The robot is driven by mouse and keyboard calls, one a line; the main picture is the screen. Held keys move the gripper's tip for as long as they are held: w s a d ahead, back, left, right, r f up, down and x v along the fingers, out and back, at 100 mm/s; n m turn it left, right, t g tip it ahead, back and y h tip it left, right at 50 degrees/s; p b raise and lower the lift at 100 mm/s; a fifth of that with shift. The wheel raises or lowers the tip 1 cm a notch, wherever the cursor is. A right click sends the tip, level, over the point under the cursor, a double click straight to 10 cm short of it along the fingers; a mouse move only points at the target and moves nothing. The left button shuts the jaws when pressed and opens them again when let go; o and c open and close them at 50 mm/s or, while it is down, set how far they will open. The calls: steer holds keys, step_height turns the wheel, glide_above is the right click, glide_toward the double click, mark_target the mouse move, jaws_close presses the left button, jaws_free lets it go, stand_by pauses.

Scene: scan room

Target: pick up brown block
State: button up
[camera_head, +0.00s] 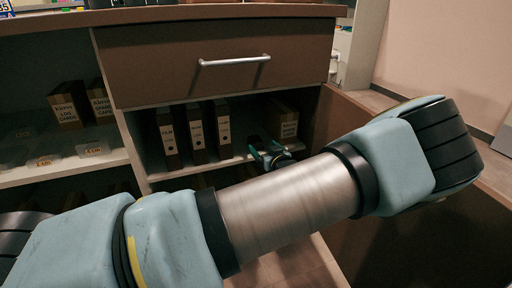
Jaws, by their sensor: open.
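No plain brown block stands out clearly in the head view. A brown box with a pale label (287,122) stands on the shelf below the drawer, towards its right end. It may be the brown block, but I cannot tell. My gripper (264,150) is small in the picture, at the front of that shelf opening, just in front of and left of the box. Its jaws are open and I see nothing held between them. My arm crosses in front and hides the lower part of the scene. I cannot tell whether the gripper touches anything.
Several brown binders (196,133) with white labels stand upright left of my gripper. A drawer (215,62) with a metal handle (234,61) hangs above the opening. Labelled boxes (67,106) and clear containers (92,148) fill the left shelf. A brown panel (338,118) bounds the right side.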

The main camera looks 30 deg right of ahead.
mark_target(258, 143)
steer(key=w, duration=0.1)
steer(key=w+b, duration=0.1)
steer(key=w, duration=0.1)
steer(key=shift+w+d+f, duration=0.2)
steer(key=shift+f, duration=0.2)
steer(key=w, duration=0.1)
steer(key=w+f+b, duration=0.1)
steer(key=w+b, duration=0.1)
steer(key=w, duration=0.1)
steer(key=shift+d+f, duration=0.2)
steer(key=shift+d, duration=0.1)
steer(key=shift+w, duration=0.35)
steer(key=shift+r, duration=0.1)
jaws_close()
steer(key=shift+r, duration=0.1)
